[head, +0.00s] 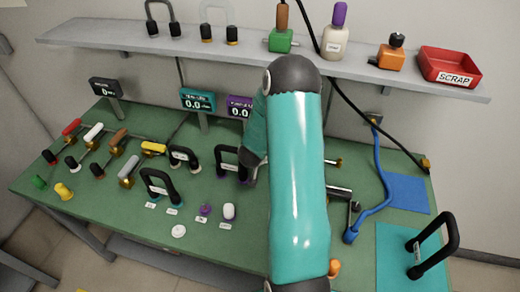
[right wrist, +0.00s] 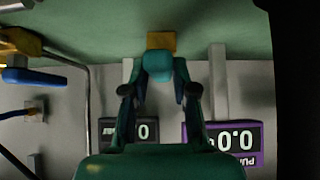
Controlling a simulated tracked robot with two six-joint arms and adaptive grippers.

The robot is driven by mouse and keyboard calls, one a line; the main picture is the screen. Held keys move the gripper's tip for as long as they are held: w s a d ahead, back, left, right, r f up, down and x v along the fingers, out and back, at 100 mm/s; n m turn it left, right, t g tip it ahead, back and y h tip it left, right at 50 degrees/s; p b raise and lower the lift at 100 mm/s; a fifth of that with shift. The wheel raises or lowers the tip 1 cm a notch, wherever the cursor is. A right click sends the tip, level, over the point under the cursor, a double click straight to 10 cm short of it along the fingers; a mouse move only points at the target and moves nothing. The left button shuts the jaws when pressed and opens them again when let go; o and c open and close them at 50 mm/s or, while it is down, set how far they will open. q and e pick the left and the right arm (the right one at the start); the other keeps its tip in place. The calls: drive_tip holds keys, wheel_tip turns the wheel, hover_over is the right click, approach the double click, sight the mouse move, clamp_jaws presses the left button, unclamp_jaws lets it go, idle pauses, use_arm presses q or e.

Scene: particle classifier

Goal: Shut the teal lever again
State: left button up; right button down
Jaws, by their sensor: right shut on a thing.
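The teal lever (right wrist: 158,64) shows in the right wrist view as a rounded teal grip in front of a brass-coloured block (right wrist: 162,40). My right gripper (right wrist: 160,86) is shut on it, with a finger on each side. In the head view my teal right arm covers the middle of the table and hides both gripper and lever. How far the lever is turned cannot be told. My left gripper is not in view.
The green table (head: 190,140) holds coloured-handled valves at left and black handles (head: 158,186). A black purple-framed display (right wrist: 222,137) stands behind the gripper. A blue hose (head: 385,180) and teal mat (head: 385,250) lie right. A shelf (head: 200,45) spans the back.

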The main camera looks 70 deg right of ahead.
drive_tip(key=shift+w, duration=0.2)
idle(0.3)
drive_tip(key=c, duration=0.9)
unclamp_jaws()
drive_tip(key=shift+w, duration=0.1)
drive_tip(key=shift+r, duration=0.1)
drive_tip(key=v, duration=1.1)
drive_tip(key=shift+a+r, duration=0.2)
drive_tip(key=shift+a, duration=0.15)
drive_tip(key=shift+d, duration=0.1)
